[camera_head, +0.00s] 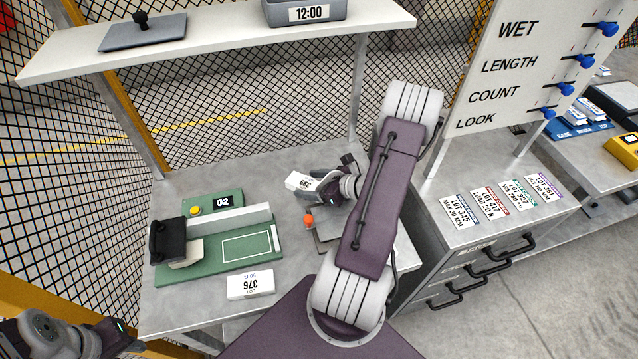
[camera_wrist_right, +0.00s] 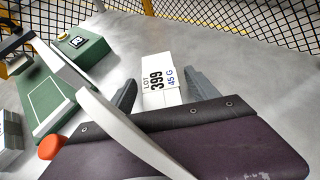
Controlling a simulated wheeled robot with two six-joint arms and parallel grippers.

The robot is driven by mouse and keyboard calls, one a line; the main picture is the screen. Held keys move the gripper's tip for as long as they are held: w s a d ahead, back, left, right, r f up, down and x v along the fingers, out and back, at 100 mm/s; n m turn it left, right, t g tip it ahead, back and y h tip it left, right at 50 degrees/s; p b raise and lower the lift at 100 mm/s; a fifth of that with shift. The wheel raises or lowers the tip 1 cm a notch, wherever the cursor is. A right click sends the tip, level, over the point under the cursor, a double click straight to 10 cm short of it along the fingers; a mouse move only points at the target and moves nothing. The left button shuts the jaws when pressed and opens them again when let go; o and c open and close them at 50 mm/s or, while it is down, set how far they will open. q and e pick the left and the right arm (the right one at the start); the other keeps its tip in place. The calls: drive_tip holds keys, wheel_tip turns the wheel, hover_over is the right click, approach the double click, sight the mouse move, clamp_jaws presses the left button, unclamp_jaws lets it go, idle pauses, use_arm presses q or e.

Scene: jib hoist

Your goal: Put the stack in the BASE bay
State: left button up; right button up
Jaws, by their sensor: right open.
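A white block labelled LOT 399 (camera_head: 299,183) lies on the grey table; its label reads 45 G in the wrist view (camera_wrist_right: 157,78). My right gripper (camera_head: 335,190) is open beside it; in the wrist view its two fingers (camera_wrist_right: 160,92) stand on either side of the block's near end, with no clear grip. A second white block, LOT 376 50 G (camera_head: 250,284), lies at the table's front.
A green board (camera_head: 215,275) with a black-headed device (camera_head: 167,240) and a 02 display (camera_head: 223,201) stands left. An orange-knobbed lever (camera_head: 308,220) is near my right gripper. A shelf (camera_head: 230,38) overhangs the back; a drawer cabinet (camera_head: 440,255) stands right.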

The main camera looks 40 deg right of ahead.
drive_tip(key=p+v, duration=0.1)
drive_tip(key=v, duration=1.1)
drive_tip(key=shift+r, duration=0.1)
drive_tip(key=shift+o, duration=0.4)
